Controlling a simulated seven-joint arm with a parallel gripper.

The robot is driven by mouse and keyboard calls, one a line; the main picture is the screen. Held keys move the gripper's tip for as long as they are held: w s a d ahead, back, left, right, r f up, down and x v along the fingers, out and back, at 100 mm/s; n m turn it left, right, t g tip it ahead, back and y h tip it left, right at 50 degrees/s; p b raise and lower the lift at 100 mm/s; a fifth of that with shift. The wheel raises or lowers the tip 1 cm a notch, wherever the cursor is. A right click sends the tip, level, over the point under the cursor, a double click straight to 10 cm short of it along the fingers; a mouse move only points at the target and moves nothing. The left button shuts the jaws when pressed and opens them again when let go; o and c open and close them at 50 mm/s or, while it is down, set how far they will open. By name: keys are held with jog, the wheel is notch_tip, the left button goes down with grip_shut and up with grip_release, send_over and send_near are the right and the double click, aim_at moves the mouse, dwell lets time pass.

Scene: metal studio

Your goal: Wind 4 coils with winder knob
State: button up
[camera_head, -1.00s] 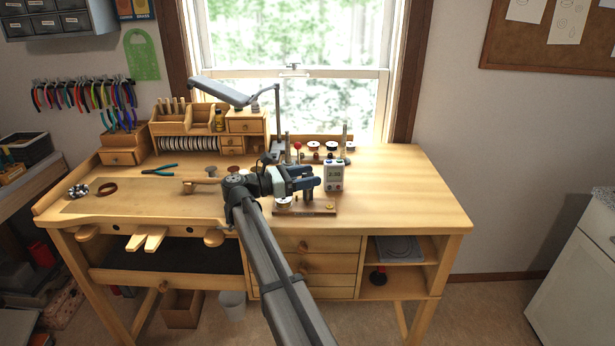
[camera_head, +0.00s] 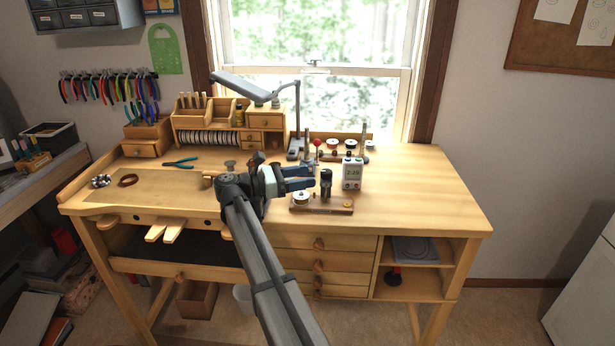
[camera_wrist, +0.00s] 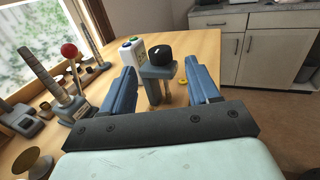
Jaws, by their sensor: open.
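The winder knob (camera_head: 326,173) is a black cylinder on a grey post. It stands on a small wooden winder base (camera_head: 320,206) on the bench. A pale spool (camera_head: 302,197) sits at the left of that base. My gripper (camera_head: 312,178) is just left of the knob at about its height, with blue fingers pointing right. In the wrist view the knob (camera_wrist: 161,55) stands ahead, between and beyond the two open fingertips (camera_wrist: 162,78). The fingers do not visibly touch it. A white counter box (camera_head: 352,173) with a display stands behind and right of the knob.
A red-ball lever (camera_head: 317,143) and a rack with several spools (camera_head: 350,145) stand behind the winder. A lamp (camera_head: 245,88) and wooden organiser (camera_head: 210,123) are at the back left. The bench's right part (camera_head: 425,190) is clear.

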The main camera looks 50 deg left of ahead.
jog(key=x, duration=0.9)
jog(key=shift+w+d, duration=0.1)
jog(key=shift+w, duration=0.05)
jog(key=shift+c, duration=0.3)
jog(key=c, duration=0.9)
jog(key=shift+d+m+g+h, duration=0.15)
jog(key=shift+m+g+h, duration=0.95)
jog(key=shift+h, duration=0.35)
jog(key=shift+d+m+g+h, duration=0.2)
jog(key=shift+m+g+h, duration=0.9)
jog(key=shift+h, duration=0.35)
jog(key=o, duration=1)
jog(key=shift+s, duration=0.2)
jog(key=shift+c, duration=0.2)
jog(key=shift+r, duration=0.15)
notch_tip(320, 180, up, 10)
